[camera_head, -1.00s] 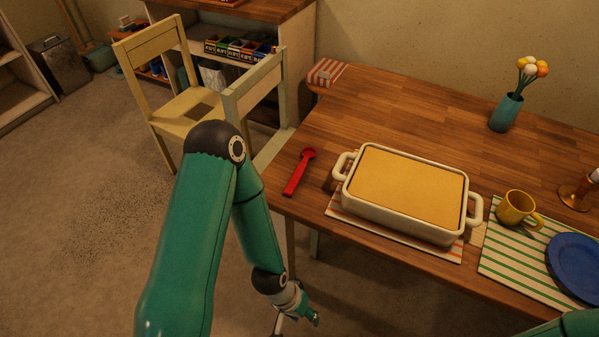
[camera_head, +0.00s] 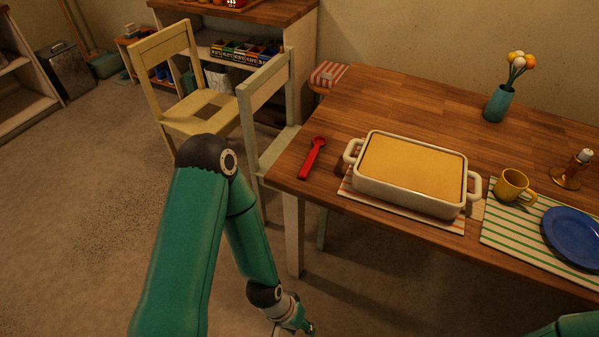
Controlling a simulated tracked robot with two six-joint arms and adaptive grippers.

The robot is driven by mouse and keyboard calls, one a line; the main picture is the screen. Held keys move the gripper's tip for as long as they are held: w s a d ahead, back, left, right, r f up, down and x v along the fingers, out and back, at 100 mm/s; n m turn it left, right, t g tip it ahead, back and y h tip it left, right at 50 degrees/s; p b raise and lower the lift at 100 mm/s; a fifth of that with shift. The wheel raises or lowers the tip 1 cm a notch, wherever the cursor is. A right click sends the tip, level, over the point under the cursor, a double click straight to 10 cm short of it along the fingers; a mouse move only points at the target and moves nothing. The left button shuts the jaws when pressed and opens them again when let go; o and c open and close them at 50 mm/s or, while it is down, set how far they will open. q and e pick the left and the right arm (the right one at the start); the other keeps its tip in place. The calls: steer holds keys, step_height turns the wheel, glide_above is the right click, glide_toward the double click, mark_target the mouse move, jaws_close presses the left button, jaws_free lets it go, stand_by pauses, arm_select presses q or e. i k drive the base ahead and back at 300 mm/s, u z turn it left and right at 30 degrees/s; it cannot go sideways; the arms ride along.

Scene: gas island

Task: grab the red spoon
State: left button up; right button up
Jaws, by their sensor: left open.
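The red spoon (camera_head: 312,159) lies on the wooden table (camera_head: 400,98) near its left corner, left of the white baking dish. Its bowl end points to the back and its handle to the front edge. My left gripper (camera_head: 308,329) is open at the bottom of the picture, partly cut off by the frame edge. It is in front of the table and below its top, apart from the spoon. My right gripper is out of view; only a bit of the right arm shows at the bottom right.
A white baking dish (camera_head: 364,190) with a yellow filling stands on a striped mat right of the spoon. A yellow mug (camera_head: 512,186), blue plate (camera_head: 572,236), candle holder (camera_head: 567,177) and flower vase (camera_head: 498,104) stand farther right. Chairs (camera_head: 187,80) stand left of the table.

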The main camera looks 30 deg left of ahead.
mark_target(319, 141)
steer(key=k, duration=0.9)
steer(key=u, duration=0.4)
steer(key=i, duration=0.75)
steer(key=u, duration=0.8)
steer(key=i, duration=0.9)
steer(key=z, duration=0.05)
